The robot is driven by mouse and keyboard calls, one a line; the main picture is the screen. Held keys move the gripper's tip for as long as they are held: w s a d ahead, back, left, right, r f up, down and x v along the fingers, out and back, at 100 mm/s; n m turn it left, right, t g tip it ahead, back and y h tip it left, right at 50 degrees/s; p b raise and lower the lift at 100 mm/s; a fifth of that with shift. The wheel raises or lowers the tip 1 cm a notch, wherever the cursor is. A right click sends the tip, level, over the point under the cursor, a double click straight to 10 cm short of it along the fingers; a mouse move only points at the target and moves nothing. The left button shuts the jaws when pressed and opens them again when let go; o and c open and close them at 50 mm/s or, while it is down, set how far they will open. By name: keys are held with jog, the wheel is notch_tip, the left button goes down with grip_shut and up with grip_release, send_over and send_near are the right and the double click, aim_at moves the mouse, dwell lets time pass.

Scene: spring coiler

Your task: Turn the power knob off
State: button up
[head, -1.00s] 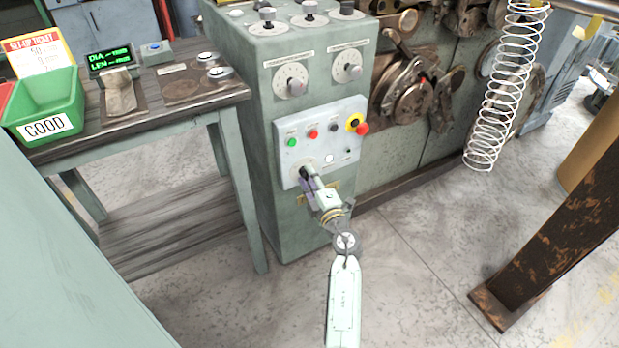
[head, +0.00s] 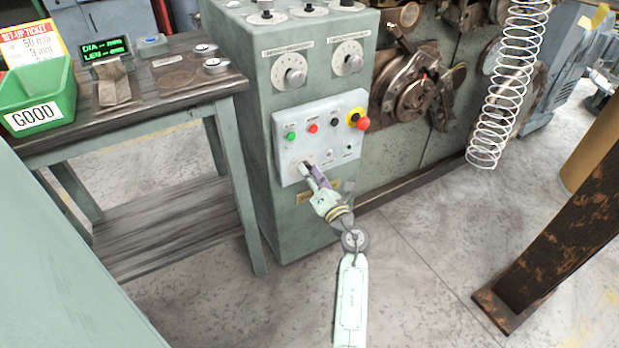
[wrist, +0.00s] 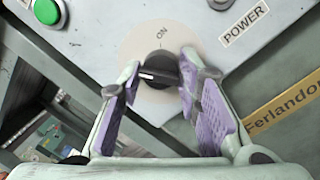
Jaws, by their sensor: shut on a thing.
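The power knob (wrist: 159,70) is black and sits on a round pale plate (wrist: 133,44) marked ON, beside a POWER label (wrist: 245,22). In the wrist view its grip bar lies roughly crosswise, turned away from the ON mark above it. My gripper (wrist: 160,77) has its purple-padded fingers on both sides of the knob and is shut on it. In the head view my gripper (head: 308,170) reaches the lower left of the grey control panel (head: 292,152) and hides most of the knob. No OFF mark is visible.
A green button (head: 291,136), a red button (head: 313,128) and a red-and-yellow emergency stop (head: 361,122) are above my gripper. A wooden-topped bench (head: 165,90) stands left, a wire coil (head: 505,85) hangs right, and a rusty beam (head: 560,235) is at the right.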

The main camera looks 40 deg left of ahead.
jog(key=shift+f+n+b, duration=0.15)
jog(key=shift+n+b, duration=0.4)
jog(key=shift+n, duration=0.75)
jog(key=shift+n+g, duration=0.3)
jog(key=o, duration=1.1)
jog(key=shift+d, duration=0.1)
jog(key=v, duration=1.2)
